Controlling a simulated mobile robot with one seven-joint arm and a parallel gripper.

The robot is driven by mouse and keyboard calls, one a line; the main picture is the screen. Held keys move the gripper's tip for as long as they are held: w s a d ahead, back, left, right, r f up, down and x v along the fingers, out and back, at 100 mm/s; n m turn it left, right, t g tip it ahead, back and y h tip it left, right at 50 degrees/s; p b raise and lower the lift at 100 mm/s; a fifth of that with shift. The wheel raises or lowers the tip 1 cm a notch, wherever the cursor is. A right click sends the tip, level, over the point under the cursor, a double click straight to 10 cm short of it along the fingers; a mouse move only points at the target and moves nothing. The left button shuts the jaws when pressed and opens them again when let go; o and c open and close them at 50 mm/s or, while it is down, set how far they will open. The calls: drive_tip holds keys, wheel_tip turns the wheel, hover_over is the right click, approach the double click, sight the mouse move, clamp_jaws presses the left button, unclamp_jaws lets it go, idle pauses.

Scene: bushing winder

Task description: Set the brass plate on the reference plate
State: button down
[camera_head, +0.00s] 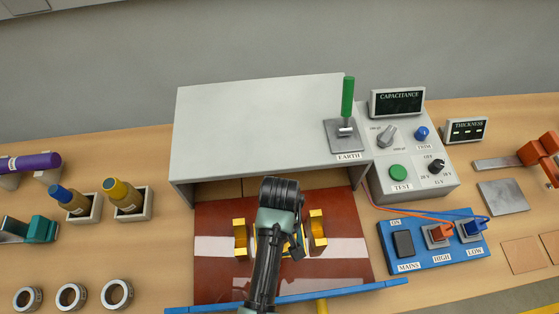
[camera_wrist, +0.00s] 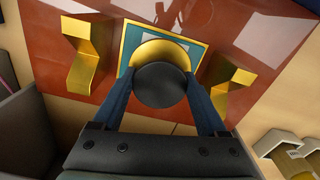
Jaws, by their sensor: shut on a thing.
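My gripper (camera_wrist: 160,80) has its two blue fingers closed on the black round knob (camera_wrist: 160,86) of a brass disc, which I take as the brass plate (camera_wrist: 160,50). In the wrist view the disc lies over a teal-edged square (camera_wrist: 201,50), between two bent gold brackets (camera_wrist: 88,50). I cannot tell whether the disc touches the square. In the head view my arm hides most of this. I cannot tell for sure which thing is the reference plate; a bare grey square plate (camera_head: 503,196) lies at the right, near the thickness display (camera_head: 466,131).
A red-brown board (camera_head: 215,285) lies under my gripper, with a grey hood (camera_head: 260,130) behind it. A blue switch panel (camera_head: 430,243) with cables stands right of the board. The grey test box (camera_head: 410,175) stands behind that panel. Several metal rings (camera_head: 70,297) lie at left.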

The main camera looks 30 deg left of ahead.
drive_tip(key=shift+w+f, duration=0.1)
drive_tip(key=shift+f, duration=0.9)
unclamp_jaws()
drive_tip(key=shift+f, duration=0.15)
wheel_tip(320, 180, up, 12)
drive_tip(key=shift+r, duration=0.2)
